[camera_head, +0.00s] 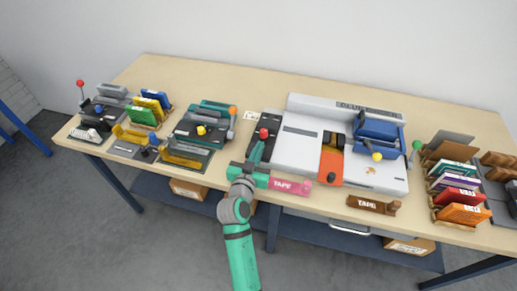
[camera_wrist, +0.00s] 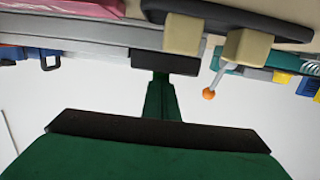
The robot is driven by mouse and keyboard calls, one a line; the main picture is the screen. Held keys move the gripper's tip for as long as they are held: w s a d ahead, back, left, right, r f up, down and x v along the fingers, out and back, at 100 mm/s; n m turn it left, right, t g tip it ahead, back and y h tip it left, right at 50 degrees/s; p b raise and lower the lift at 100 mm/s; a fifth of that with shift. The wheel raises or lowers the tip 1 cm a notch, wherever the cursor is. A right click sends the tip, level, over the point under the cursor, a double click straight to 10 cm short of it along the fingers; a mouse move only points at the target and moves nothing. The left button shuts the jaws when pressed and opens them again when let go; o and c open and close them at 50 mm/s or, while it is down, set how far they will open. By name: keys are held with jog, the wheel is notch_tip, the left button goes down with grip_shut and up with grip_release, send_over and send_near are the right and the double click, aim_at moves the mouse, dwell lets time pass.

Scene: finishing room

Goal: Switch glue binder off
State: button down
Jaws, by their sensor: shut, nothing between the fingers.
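The glue binder (camera_head: 300,147) is the large white and grey machine right of the middle of the table, with lettering on its back ledge. It carries an orange part with a dark knob, and a blue clamp with a yellow knob. A dark panel (camera_head: 267,119) stands at its left side, with a red knob (camera_head: 264,133) near it. My gripper (camera_head: 257,152) is shut and empty at the dark panel's front, close to the red knob. Whether it touches anything cannot be told. In the wrist view, my green gripper (camera_wrist: 163,92) shows below a dark block.
A pink tape holder (camera_head: 288,186) lies right of my gripper, and a brown one (camera_head: 370,204) further right. A teal machine (camera_head: 203,127) with an orange-tipped lever stands left. Book racks (camera_head: 460,190) fill the right end. The table's back strip is clear.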

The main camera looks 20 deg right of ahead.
notch_tip(320, 180, up, 4)
jog(key=shift+r, duration=0.2)
jog(key=r+v, duration=0.2)
jog(key=v, duration=0.7)
jog(key=s+a+f+n+t+y, duration=0.1)
jog(key=s+a+f+n+y, duration=0.2)
jog(key=s+a+f, duration=0.3)
jog(key=s+a+f+n+y, duration=0.3)
jog(key=s+a+f+y, duration=0.1)
jog(key=s+f, duration=0.45)
jog(key=s+a+r+y, duration=0.1)
jog(key=s+a, duration=0.1)
jog(key=s, duration=0.8)
jog(key=s+a+r+y, duration=0.1)
jog(key=s, duration=1)
jog(key=shift+a+n+t, duration=0.3)
jog(key=shift+a+n, duration=0.05)
jog(key=shift+n, duration=0.05)
jog(key=shift+s, duration=0.1)
